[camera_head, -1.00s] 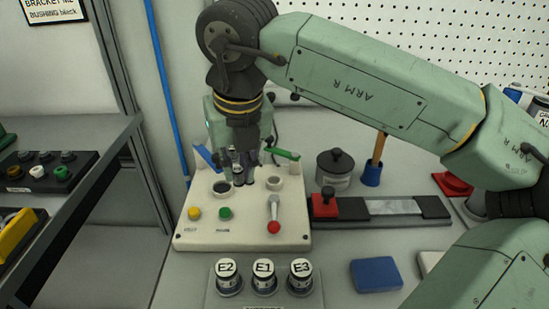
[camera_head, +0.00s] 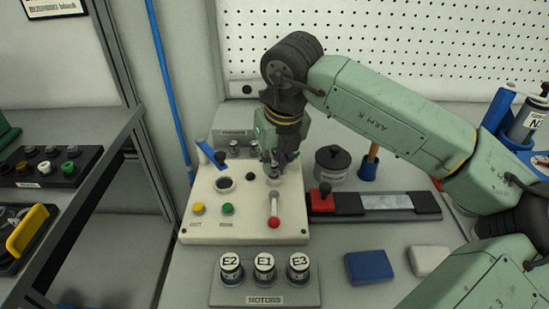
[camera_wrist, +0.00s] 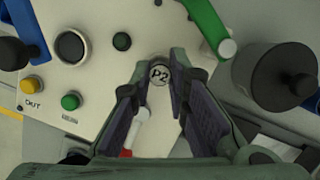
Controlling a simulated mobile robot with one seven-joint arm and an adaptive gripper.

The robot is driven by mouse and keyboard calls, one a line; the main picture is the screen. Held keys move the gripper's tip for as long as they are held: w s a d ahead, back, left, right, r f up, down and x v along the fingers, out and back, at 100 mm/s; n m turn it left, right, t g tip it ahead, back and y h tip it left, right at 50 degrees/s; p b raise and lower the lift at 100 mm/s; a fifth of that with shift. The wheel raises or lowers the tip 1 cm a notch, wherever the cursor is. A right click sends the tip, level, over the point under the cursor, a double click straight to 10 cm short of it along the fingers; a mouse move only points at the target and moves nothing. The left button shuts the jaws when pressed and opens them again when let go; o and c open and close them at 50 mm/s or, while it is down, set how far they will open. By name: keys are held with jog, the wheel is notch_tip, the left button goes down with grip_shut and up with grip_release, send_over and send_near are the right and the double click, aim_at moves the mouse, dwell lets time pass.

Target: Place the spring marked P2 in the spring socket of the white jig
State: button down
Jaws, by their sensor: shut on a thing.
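The white jig (camera_head: 250,228) stands on the bench, with a dark round socket (camera_head: 224,184) at its left and a smaller dark hole (camera_head: 250,176) near the middle. My gripper (camera_head: 273,172) is at the jig's right-hand round socket, shut on the spring marked P2 (camera_wrist: 160,73). In the wrist view the P2 label faces up between the fingertips. The spring's lower part and the right-hand socket are hidden, so I cannot tell how deep the spring sits.
The jig bears a yellow button (camera_head: 197,208), a green button (camera_head: 227,208), a red-tipped lever (camera_head: 274,222), a blue lever (camera_head: 206,153) and a green lever (camera_wrist: 206,22). A dark lidded pot (camera_head: 333,162) stands to the right. A motor tray (camera_head: 265,301) lies in front.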

jog(key=shift+f+b, duration=0.4)
jog(key=shift+b, duration=0.1)
jog(key=shift+f+b, duration=0.25)
jog(key=shift+b, duration=0.1)
jog(key=c, duration=1.6)
grip_release()
jog(key=shift+o, duration=0.2)
jog(key=shift+r, duration=0.1)
jog(key=shift+r+p, duration=0.65)
jog(key=shift+p, duration=0.3)
jog(key=b+v, duration=0.2)
jog(key=v, duration=1)
jog(key=shift+f, duration=0.1)
